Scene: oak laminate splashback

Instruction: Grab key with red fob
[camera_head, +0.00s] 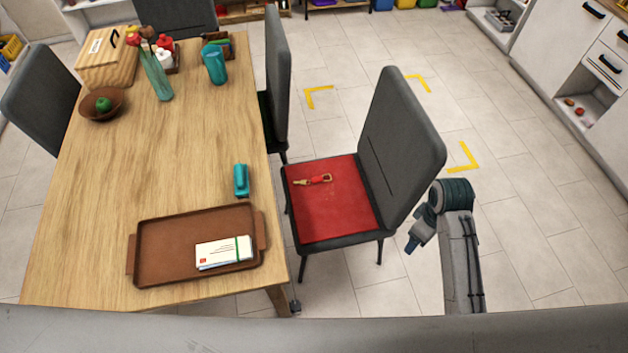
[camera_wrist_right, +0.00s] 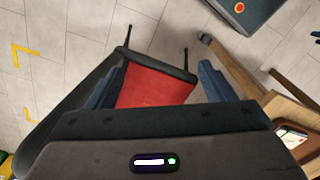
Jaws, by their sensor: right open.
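The key with the red fob (camera_head: 319,179) lies on the red seat cushion (camera_head: 335,214) of a grey chair, right of the table. Its brass key end points left and the red fob is to the right. My right gripper (camera_head: 411,247) is at the right of the chair, apart from the key. In the right wrist view the two fingers (camera_wrist_right: 160,82) are spread wide and empty, with the red seat (camera_wrist_right: 158,88) seen between them; the key is not visible there. My left gripper is not in view.
The chair's tall backrest (camera_head: 403,145) stands between my right arm and the key. The wooden table (camera_head: 190,135) on the left holds a brown tray (camera_head: 180,245) with envelopes, a teal stapler-like object (camera_head: 241,181) and a vase (camera_head: 157,77).

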